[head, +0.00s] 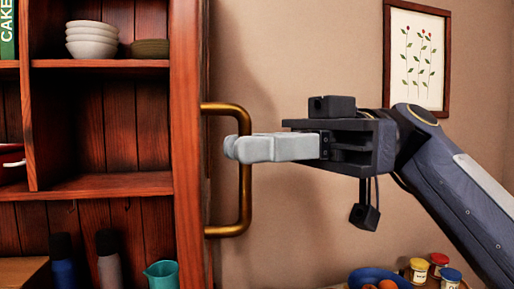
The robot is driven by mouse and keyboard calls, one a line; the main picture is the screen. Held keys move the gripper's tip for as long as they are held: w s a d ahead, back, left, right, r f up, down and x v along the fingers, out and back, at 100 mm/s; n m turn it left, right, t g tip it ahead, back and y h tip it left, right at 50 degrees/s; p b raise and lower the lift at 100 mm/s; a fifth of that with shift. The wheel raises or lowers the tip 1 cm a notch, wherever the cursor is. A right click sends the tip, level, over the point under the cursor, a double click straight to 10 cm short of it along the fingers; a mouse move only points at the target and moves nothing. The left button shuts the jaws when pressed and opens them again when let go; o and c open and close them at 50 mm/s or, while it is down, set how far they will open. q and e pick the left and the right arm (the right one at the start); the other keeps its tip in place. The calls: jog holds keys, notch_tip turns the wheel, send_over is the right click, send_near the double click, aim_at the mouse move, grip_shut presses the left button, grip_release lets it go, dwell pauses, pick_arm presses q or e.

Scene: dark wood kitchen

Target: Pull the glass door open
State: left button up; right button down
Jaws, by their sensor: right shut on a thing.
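A curved brass handle (245,195) stands upright on the right side of a reddish wooden upright (187,150), in the middle left of the head view. My right gripper (235,148) comes in from the right with its pale fingers level. The fingers are shut on the handle's vertical bar, a little above its middle, and cover part of it. The glass itself cannot be made out clearly, so I cannot tell how far the door stands open. My left gripper is not in view.
Wooden shelves on the left hold stacked white bowls (92,40), dark bottles (108,258) and a teal jug (162,274). A framed flower picture (416,55) hangs on the beige wall. Several small jars (418,270) and a blue bowl (378,277) stand low at the right, below my arm.

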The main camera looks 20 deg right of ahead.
jog(key=shift+w+r, duration=0.1)
jog(key=shift+w, duration=0.1)
jog(key=c, duration=1.5)
grip_release()
jog(key=shift+w, duration=0.15)
jog(key=d, duration=0.7)
jog(key=shift+w+d+p, duration=0.25)
jog(key=shift+d+p, duration=0.05)
jog(key=shift+d, duration=0.1)
